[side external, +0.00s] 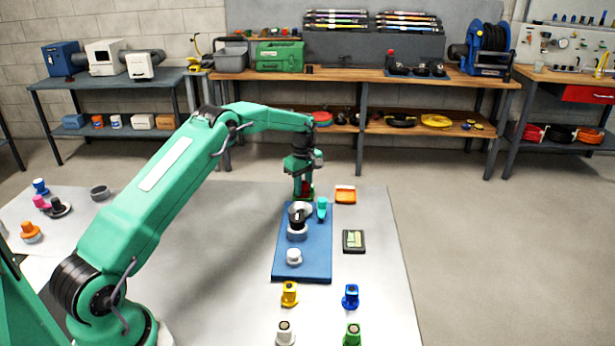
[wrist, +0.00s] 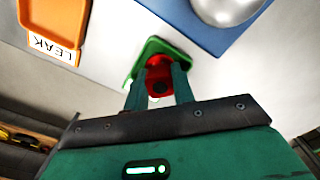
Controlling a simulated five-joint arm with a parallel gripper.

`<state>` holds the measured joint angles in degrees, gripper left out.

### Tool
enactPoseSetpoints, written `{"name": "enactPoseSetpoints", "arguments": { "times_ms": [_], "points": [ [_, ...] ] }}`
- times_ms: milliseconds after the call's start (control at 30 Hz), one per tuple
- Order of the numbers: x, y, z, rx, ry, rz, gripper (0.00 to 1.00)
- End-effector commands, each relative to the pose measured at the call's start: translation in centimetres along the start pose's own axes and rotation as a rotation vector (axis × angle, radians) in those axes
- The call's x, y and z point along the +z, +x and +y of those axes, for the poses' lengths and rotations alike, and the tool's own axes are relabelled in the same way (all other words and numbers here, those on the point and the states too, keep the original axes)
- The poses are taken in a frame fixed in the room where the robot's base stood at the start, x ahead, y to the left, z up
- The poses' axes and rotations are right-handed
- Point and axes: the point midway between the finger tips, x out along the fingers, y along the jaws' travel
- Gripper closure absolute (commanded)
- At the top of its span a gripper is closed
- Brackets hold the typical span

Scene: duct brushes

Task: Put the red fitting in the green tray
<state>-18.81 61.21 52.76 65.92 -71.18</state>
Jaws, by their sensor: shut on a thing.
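The red fitting (wrist: 157,68) is between the two fingers of my gripper (wrist: 158,88), which is shut on it. In the side view the red fitting (side external: 307,188) shows as a small red patch below my gripper (side external: 304,186). The green tray (wrist: 183,47) is at the fitting, its rim showing around the fitting's far side in the wrist view. In the side view the tray (side external: 293,198) is mostly hidden beyond the blue board. I cannot tell whether the fitting touches the tray floor.
The blue board (side external: 287,262) holds grey and teal parts. An orange tray (side external: 345,196), labelled LEAK in the wrist view (wrist: 48,42), and a dark box (side external: 353,241) stand to its right. Yellow (side external: 289,294), blue (side external: 351,296), white and green fittings stand in front.

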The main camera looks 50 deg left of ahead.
Motion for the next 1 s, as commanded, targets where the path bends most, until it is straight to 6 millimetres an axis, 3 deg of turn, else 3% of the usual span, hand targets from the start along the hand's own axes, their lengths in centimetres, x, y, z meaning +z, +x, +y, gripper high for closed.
{"name": "enactPoseSetpoints", "arguments": {
  "times_ms": [33,67,100,567,767,1000],
  "points": [
    [0.0,0.1,0.0,-0.001,0.0,0.0,0.99],
    [0.0,0.1,0.0,-0.001,0.0,0.0,0.69],
    [0.0,0.1,0.0,-0.001,0.0,0.0,0.66],
    [0.0,-0.5,0.0,0.001,0.0,0.0,0.66],
    [0.0,-2.4,0.1,0.002,0.0,0.001,0.66],
    [0.0,-6.2,0.1,0.003,0.0,0.001,0.66]
  ]
}}
